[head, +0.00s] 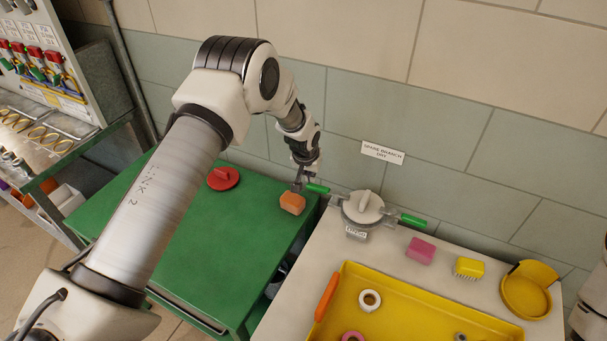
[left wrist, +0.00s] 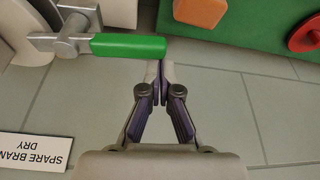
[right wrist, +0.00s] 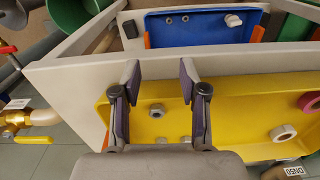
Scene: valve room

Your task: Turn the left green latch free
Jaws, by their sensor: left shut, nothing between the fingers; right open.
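The left green latch (head: 317,188) is a green-sleeved lever on the left side of a round grey cap (head: 363,207). In the left wrist view the latch (left wrist: 128,46) points sideways from its metal pivot. My left gripper (head: 299,186) is shut and empty. Its fingertips (left wrist: 154,66) are close to the free end of the green sleeve; I cannot tell whether they touch it. A second green latch (head: 412,220) sticks out on the cap's right side. My right gripper (right wrist: 160,66) is open and empty above a yellow tray (right wrist: 230,85).
An orange block (head: 292,203) and a red round handle (head: 223,178) are on the green table (head: 190,255). A pink block (head: 421,250), a yellow brush (head: 469,267) and a yellow round holder (head: 526,290) stand right of the cap. A wall sign (head: 382,152) hangs behind it.

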